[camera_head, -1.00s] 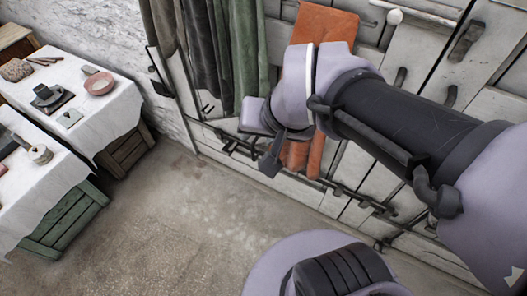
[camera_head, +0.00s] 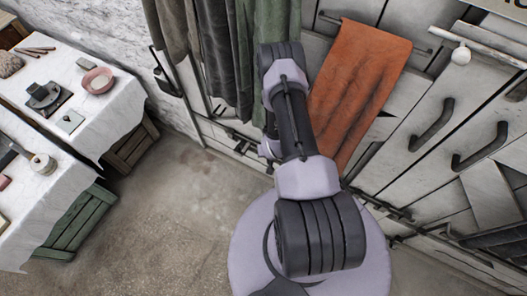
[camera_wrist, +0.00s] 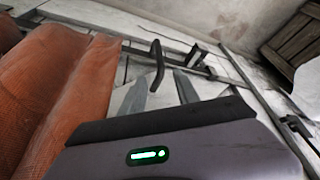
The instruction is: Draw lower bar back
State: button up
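The lower bar (camera_head: 238,139) is a dark metal bar low along the pale panelled wall, partly hidden behind my arm. In the wrist view a bar (camera_wrist: 190,66) runs across the panels, with a dark upright handle (camera_wrist: 157,66) by it. My gripper (camera_wrist: 160,84) is open, its two grey fingers apart. The handle shows in the gap between the fingertips or just beyond; I cannot tell if they touch it. In the head view my arm hides the gripper.
An orange cloth (camera_head: 355,90) hangs beside my arm and fills the left of the wrist view (camera_wrist: 58,95). Dark green curtains (camera_head: 230,50) hang left of it. Tables with white cloths (camera_head: 75,75) stand at the left. The floor (camera_head: 165,215) between is clear.

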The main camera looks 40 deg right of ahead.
jog(key=b+x, duration=0.5)
jog(key=x, duration=0.9)
jog(key=shift+f, duration=0.3)
grip_shut()
dwell(0.5)
